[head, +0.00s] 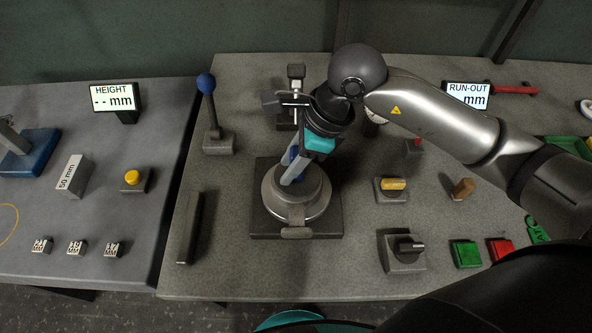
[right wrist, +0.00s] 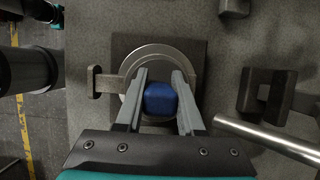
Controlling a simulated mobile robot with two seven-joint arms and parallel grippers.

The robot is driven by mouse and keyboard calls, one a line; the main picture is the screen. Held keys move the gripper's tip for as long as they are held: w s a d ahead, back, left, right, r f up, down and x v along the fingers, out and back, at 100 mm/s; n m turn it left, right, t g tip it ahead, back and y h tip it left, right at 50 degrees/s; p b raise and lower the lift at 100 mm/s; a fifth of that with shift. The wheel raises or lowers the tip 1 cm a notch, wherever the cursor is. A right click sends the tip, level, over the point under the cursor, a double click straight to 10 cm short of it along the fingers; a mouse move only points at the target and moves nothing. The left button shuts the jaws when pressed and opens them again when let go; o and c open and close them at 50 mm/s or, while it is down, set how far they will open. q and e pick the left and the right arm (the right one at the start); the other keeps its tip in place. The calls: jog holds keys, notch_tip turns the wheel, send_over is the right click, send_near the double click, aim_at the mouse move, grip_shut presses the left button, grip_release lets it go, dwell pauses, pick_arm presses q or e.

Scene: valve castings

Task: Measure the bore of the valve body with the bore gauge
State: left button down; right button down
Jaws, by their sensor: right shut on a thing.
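The valve body (head: 313,207) is a round grey casting with a stub at its near side. It sits on a dark square plate (head: 325,235) in the middle of the bench, and its ring shows in the right wrist view (right wrist: 127,88). My right gripper (head: 290,180) reaches down over it, shut on a blue-topped piece (right wrist: 160,99) that looks like the bore gauge's handle. The blue piece stands over the opening inside the ring. Its lower end is hidden, so I cannot tell how deep it is. My left gripper is not in view.
A blue-knobbed lever (head: 207,85) stands at the back left, and a dark bar (head: 190,228) lies left of the plate. The height display (head: 115,97) shows dashes. My right arm covers the back right.

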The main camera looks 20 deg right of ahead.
jog(key=shift+a+r+p, duration=0.1)
jog(key=shift+r+p, duration=1.6)
jog(key=shift+r, duration=0.95)
jog(key=shift+s, duration=0.2)
